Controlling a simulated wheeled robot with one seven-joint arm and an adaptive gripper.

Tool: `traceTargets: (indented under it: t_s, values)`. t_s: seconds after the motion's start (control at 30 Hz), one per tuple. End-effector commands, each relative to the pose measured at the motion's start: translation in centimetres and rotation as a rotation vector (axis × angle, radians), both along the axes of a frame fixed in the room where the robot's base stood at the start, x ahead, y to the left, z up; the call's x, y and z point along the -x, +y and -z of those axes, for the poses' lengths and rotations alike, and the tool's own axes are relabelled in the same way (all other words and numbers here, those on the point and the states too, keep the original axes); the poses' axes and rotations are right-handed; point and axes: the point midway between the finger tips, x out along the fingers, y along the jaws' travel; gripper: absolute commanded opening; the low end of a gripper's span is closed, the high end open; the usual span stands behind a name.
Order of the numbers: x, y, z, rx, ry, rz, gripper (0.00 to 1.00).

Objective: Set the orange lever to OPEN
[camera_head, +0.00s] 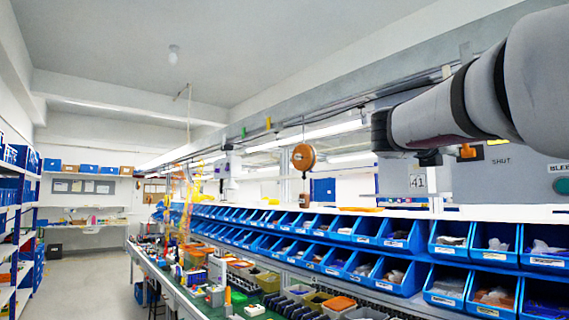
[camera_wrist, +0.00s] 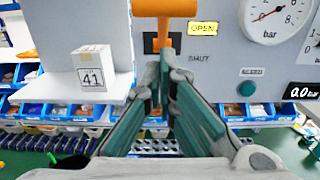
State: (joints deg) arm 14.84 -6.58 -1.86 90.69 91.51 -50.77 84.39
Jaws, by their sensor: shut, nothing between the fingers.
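The orange lever (camera_wrist: 163,8) is at the top of the wrist view, a wide bar on a short stem, mounted on a grey panel (camera_wrist: 225,60). The stem's lower part is partly hidden behind my fingertips. A yellow OPEN label (camera_wrist: 203,28) and a plain SHUT label (camera_wrist: 199,58) are to its right. My gripper (camera_wrist: 167,62) is shut and empty, its tips just below the lever's bar and over the stem; I cannot tell if they touch. In the head view a small part of the orange lever (camera_head: 467,152) shows beside my gripper (camera_head: 430,158).
A round bar gauge (camera_wrist: 275,16), a 0.0 bar display (camera_wrist: 302,91) and a green button (camera_wrist: 247,88) are on the panel at right. A white box marked 41 (camera_wrist: 92,67) stands on a ledge at left. Blue bins (camera_head: 400,233) line the rack below.

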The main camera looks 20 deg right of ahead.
Motion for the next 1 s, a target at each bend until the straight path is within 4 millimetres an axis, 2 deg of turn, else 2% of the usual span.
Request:
traceTargets:
  t_s: [0.1,0.4,0.63,1.0]
  values:
    - [0.0,-0.1,-1.4,0.001,-0.001,0.0,0.0]
    - [-0.2,-0.6,-3.9,0.001,0.0,0.0,0.0]
    - [-0.4,-0.9,-4.8,0.0,0.001,0.0,0.0]
    - [-0.5,-1.1,-5.0,0.0,0.001,0.0,0.0]
